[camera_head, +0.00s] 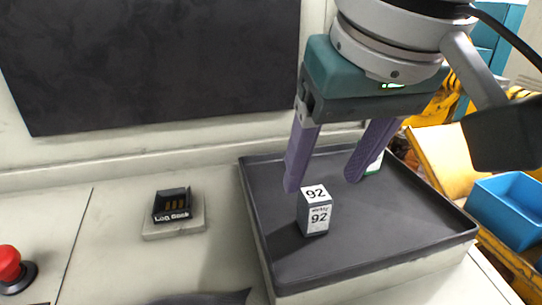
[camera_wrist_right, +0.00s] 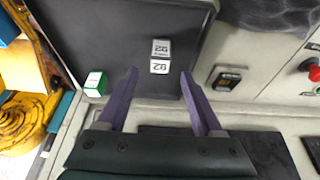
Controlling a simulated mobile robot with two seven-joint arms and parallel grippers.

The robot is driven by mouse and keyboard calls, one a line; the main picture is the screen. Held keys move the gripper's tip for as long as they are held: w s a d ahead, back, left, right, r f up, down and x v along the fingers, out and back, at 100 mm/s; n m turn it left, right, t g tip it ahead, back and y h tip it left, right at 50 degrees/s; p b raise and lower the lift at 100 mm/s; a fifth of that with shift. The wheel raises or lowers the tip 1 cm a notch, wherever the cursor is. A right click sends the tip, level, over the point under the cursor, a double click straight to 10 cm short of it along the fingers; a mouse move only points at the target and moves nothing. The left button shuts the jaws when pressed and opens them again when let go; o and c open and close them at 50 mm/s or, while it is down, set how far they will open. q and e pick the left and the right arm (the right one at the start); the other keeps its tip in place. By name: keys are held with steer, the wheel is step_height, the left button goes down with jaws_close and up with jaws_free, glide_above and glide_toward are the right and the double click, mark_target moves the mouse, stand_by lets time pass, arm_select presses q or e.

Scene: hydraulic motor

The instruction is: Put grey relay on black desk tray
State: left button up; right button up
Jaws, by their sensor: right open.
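The grey relay (camera_head: 317,211), a small block marked 92, stands upright on the black desk tray (camera_head: 352,252), toward its left side. It also shows in the right wrist view (camera_wrist_right: 160,57), on the tray (camera_wrist_right: 110,30). My right gripper (camera_head: 322,184) is open and empty, with its purple fingers over the tray, just behind and above the relay. In the right wrist view the relay lies beyond the fingertips (camera_wrist_right: 160,72) and apart from them. My left gripper is out of view.
A second block, white and green (camera_wrist_right: 94,84), stands on the tray, partly behind a finger in the head view. A black socket (camera_head: 172,204) sits on a pad at left. A red button (camera_head: 10,263) is at far left. A blue bin (camera_head: 508,210) stands at right.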

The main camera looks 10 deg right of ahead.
steer(key=v, duration=0.6)
steer(key=shift+s+r, duration=0.2)
steer(key=shift+r, duration=0.15)
